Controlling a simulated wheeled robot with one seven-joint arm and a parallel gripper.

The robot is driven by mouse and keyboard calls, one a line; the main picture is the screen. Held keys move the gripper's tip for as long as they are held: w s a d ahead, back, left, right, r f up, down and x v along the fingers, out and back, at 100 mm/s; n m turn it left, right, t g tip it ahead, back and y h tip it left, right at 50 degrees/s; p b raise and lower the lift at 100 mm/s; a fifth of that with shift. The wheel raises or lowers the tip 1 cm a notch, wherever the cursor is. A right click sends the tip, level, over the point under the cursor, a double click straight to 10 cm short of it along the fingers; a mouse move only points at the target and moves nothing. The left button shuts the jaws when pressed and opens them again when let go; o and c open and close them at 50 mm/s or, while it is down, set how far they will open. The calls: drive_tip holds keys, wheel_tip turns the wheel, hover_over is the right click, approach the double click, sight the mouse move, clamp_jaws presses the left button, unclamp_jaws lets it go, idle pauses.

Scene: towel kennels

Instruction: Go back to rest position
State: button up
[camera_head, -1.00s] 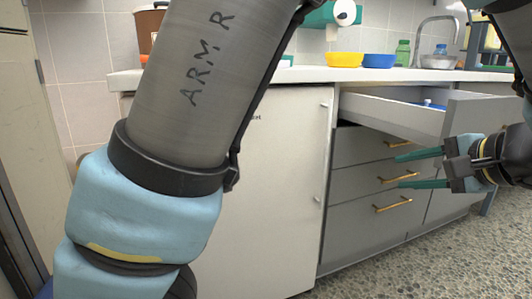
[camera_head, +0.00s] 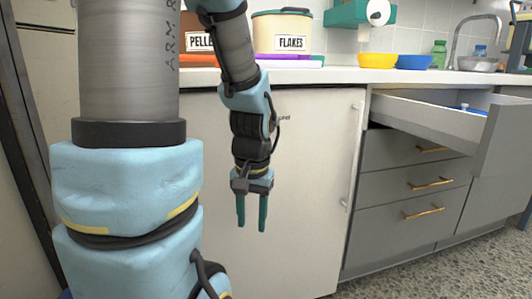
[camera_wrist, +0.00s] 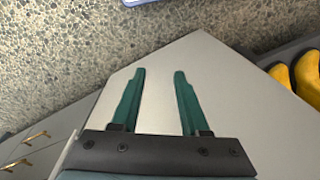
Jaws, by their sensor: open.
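My gripper (camera_head: 252,212) hangs with its green fingers pointing down in front of the white cabinet door (camera_head: 285,230) in the head view. The fingers are apart and nothing is between them. In the wrist view my gripper (camera_wrist: 157,90) is also open and empty, with the pale cabinet door and the speckled floor beyond the fingertips.
A grey drawer (camera_head: 425,118) stands pulled out at the right, with a blue item inside. The counter (camera_head: 340,76) holds a yellow bowl (camera_head: 377,60), a blue bowl (camera_head: 413,62) and labelled canisters. Yellow boots (camera_wrist: 305,78) show in the wrist view. Speckled floor (camera_head: 440,272) is clear.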

drive_tip(key=a+r+n+p, duration=0.1)
drive_tip(key=r+p, duration=1.7)
drive_tip(key=a+r+n+p, duration=0.1)
drive_tip(key=a+r+p, duration=0.1)
drive_tip(key=r+p, duration=1.6)
drive_tip(key=shift+a+r+t+h+p, duration=0.15)
drive_tip(key=shift+a+t+h+p, duration=0.15)
drive_tip(key=shift+t, duration=0.1)
